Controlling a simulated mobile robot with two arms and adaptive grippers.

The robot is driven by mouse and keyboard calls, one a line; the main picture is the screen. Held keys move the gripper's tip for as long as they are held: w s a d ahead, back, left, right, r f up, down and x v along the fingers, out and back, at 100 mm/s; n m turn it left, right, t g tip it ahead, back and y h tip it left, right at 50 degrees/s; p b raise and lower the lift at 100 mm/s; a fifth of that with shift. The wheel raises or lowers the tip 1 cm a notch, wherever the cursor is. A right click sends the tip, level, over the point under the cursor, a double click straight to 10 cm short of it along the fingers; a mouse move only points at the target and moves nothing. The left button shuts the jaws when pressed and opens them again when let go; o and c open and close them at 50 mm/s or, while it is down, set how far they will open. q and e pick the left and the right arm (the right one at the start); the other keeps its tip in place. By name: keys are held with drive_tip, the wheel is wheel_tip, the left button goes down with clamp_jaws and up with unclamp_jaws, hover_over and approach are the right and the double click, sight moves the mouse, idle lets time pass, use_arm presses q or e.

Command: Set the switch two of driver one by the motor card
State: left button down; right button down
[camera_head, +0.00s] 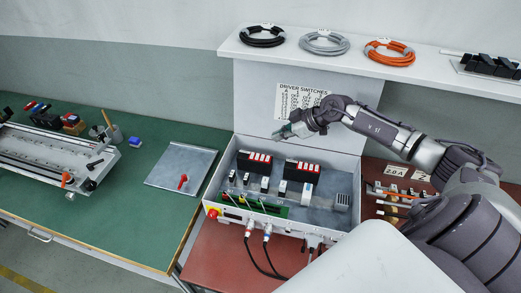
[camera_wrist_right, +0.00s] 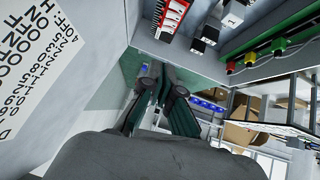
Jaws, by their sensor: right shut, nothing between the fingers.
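Two black drivers with red-and-white switch rows stand in an open grey control box: the left one (camera_head: 254,162) and the right one (camera_head: 303,170). I cannot tell which is driver one, nor read the switch positions. One switch row (camera_wrist_right: 172,17) also shows at the top of the right wrist view. A "DRIVER SWITCHES" chart (camera_head: 294,99) is on the panel behind the box. A card reading "2.0 A" (camera_head: 395,172) lies to the right of the box. My right gripper (camera_head: 282,133) is shut and empty, above and behind the drivers. My left gripper is out of view.
The box's front wall (camera_head: 270,222) carries cables and a red button (camera_head: 212,213). A shelf (camera_head: 345,48) with cable coils runs above.

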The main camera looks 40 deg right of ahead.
drive_tip(key=p, duration=0.1)
hover_over(254, 154)
drive_tip(key=s, duration=0.2)
drive_tip(key=f, duration=0.6)
drive_tip(key=shift+s+d, duration=0.15)
drive_tip(key=shift+d, duration=0.2)
drive_tip(key=f, duration=0.2)
drive_tip(key=shift+d+f, duration=0.3)
drive_tip(key=shift+f, duration=0.05)
drive_tip(key=shift+d+f, duration=0.1)
drive_tip(key=shift+f, duration=0.45)
